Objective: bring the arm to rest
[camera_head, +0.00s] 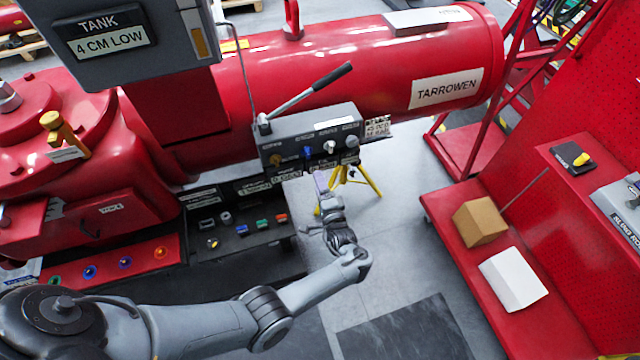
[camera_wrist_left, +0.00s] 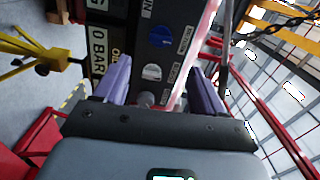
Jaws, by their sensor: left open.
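My left gripper (camera_head: 322,186) is in front of and just below the grey valve box (camera_head: 316,122) in the head view. In the left wrist view the same gripper (camera_wrist_left: 162,88) has its two purple fingers spread apart, with nothing held between them. Beyond the fingers are the box's blue knob (camera_wrist_left: 160,37), white knob (camera_wrist_left: 152,72) and a grey knob (camera_wrist_left: 147,98) partly hidden by the gripper body. I cannot tell how far the fingertips are from the panel. My left arm (camera_head: 310,290) reaches in from the lower left. My right gripper is not in view.
A lever (camera_head: 318,88) with a black grip rises from the box, which stands by a yellow tripod (camera_head: 362,175). The red tank (camera_head: 340,75) lies behind. A low tray of coloured parts (camera_head: 240,225) is at left. A red bench (camera_head: 535,320) holds boxes at right. Open floor lies between.

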